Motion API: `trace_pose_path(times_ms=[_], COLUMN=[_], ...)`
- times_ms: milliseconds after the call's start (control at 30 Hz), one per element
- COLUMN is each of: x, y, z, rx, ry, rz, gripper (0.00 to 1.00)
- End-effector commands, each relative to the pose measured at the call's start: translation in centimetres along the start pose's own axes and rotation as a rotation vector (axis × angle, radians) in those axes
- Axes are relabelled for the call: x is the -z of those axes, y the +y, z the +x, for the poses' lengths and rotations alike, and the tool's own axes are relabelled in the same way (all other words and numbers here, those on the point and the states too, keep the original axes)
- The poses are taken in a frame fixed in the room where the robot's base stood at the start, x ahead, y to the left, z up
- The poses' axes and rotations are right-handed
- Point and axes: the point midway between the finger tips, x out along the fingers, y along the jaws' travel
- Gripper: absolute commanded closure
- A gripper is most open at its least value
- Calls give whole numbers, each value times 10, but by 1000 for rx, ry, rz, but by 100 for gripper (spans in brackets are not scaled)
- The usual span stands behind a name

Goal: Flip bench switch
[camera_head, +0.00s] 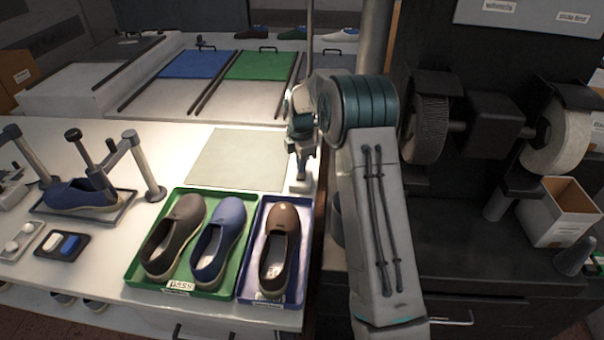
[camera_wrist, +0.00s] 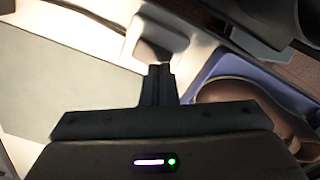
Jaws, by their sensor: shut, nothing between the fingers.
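A small pale block (camera_head: 300,186) sits at the right edge of the white bench, beside the grey-green mat. In the wrist view a white housing with a dark recessed part (camera_wrist: 152,42) is just beyond my fingertips; it may be the bench switch, but I cannot make out a lever or its position. My gripper (camera_head: 301,172) points down over this spot. In the wrist view my gripper (camera_wrist: 160,70) has its fingers together, with nothing between them. Whether the fingertips touch the housing cannot be told.
A blue tray (camera_head: 255,240) with a brown shoe is close by; a green tray (camera_head: 130,272) holds two shoes. The mat (camera_head: 235,158) is bare. A dark pad with white and blue pieces (camera_head: 62,244) lies at left. A brush machine (camera_head: 432,125) stands right.

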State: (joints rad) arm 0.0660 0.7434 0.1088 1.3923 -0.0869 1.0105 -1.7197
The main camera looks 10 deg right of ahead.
Motion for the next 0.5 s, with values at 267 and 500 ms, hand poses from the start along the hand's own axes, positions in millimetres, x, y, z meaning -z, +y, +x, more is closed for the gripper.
trace_pose_path(times_ms=[267, 500], x=[0, 0], y=[0, 0], z=[4, 7], rx=[0, 0], ry=[0, 0], rz=[0, 0], gripper=[100, 100])
